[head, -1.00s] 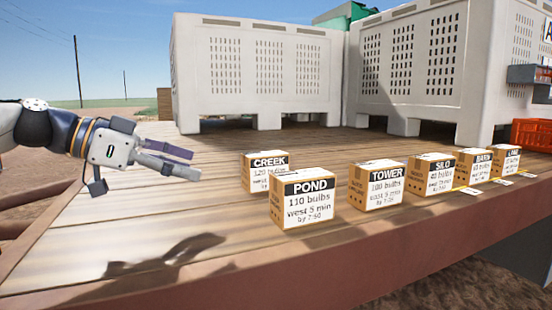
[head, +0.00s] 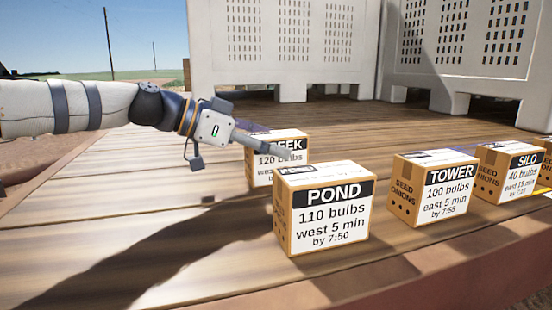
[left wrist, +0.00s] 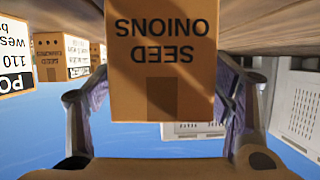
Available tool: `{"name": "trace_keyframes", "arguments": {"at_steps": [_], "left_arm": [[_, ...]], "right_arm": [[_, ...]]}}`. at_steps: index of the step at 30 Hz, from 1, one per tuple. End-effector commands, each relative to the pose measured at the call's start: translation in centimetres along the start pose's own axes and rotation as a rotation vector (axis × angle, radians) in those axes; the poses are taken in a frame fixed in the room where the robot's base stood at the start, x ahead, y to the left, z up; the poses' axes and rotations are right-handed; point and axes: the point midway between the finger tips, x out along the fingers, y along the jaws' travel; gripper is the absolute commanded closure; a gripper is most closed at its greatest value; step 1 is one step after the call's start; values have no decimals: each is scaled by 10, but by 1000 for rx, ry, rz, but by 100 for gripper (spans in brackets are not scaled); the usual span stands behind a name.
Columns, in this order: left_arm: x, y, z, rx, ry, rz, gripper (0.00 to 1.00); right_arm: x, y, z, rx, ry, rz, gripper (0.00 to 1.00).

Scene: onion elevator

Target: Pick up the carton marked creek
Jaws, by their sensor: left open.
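The creek carton (head: 264,174) is a brown box with a white label, behind and left of the pond carton in the head view. My left gripper (head: 278,142) is at its upper part and hides the first letters of its name. In the left wrist view a carton side reading SEED ONIONS (left wrist: 162,45), apparently the creek carton's, appears upside down between the two spread fingers. The left gripper (left wrist: 163,95) is open, with a gap showing beside the carton. Whether a finger touches it I cannot tell. My right gripper is not in view.
The pond carton (head: 322,220) stands close in front of the creek carton. The tower carton (head: 404,192) and silo carton (head: 494,172) stand to the right. Large pale bins (head: 285,45) are behind. The wooden deck (head: 120,215) is clear at the left.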

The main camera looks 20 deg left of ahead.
Motion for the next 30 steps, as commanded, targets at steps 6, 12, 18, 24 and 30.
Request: {"name": "trace_keyframes", "arguments": {"at_steps": [6,12,18,24,30], "left_arm": [[13,0,0,0,1,-1,27],[13,0,0,0,1,0,49],[13,0,0,0,1,0,95],[12,0,-2,1,3,-1,96],[6,0,-18,3,5,-3,96]], "right_arm": [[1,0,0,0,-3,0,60],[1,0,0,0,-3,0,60],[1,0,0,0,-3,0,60],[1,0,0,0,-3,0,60],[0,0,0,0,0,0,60]]}}
